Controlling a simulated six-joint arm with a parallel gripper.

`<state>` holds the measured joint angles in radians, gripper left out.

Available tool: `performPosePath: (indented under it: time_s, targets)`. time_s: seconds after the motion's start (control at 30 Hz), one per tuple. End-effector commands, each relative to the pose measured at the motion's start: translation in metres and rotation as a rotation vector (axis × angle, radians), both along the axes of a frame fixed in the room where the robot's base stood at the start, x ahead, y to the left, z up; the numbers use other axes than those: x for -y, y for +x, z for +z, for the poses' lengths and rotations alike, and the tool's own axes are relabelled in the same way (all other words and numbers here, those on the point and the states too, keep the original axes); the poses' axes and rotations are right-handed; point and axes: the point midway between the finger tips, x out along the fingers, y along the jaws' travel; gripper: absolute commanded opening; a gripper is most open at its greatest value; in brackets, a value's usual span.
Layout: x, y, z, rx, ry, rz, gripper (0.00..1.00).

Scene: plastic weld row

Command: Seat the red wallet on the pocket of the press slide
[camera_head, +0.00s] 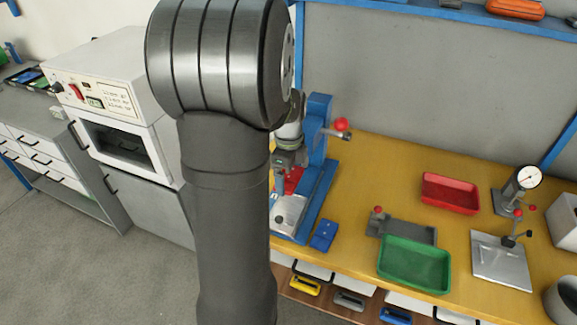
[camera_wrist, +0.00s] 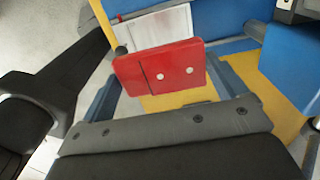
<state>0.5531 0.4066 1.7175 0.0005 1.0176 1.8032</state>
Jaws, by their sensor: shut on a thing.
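The red wallet (camera_head: 294,178) is in my gripper (camera_head: 285,172), at the blue press on the bench's left end. In the wrist view the red wallet (camera_wrist: 160,68) is a flat red piece with two pale round studs and a dark line across it. The press slide (camera_head: 288,212) is a pale metal plate with a dark knob, in front of the press. In the wrist view the slide (camera_wrist: 158,30) shows just beyond the wallet, which covers part of it. I cannot see the pocket clearly or tell whether the wallet touches the slide. The fingertips are mostly hidden.
The blue press frame (camera_head: 318,150) with a red-knobbed lever stands close beside my gripper. A blue piece (camera_head: 324,235) lies right of the slide. A green tray (camera_head: 414,262), a red tray (camera_head: 450,193) and a gauge stand (camera_head: 515,190) are further right.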

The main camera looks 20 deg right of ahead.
Motion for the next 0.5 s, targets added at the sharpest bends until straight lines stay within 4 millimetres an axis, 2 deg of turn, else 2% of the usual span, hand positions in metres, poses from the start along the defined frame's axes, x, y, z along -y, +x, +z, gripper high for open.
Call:
performPosePath:
  time_s: [0.5]
  targets:
    - [0.000, 0.000, -0.042, -0.001, 0.001, 0.000, 0.68]
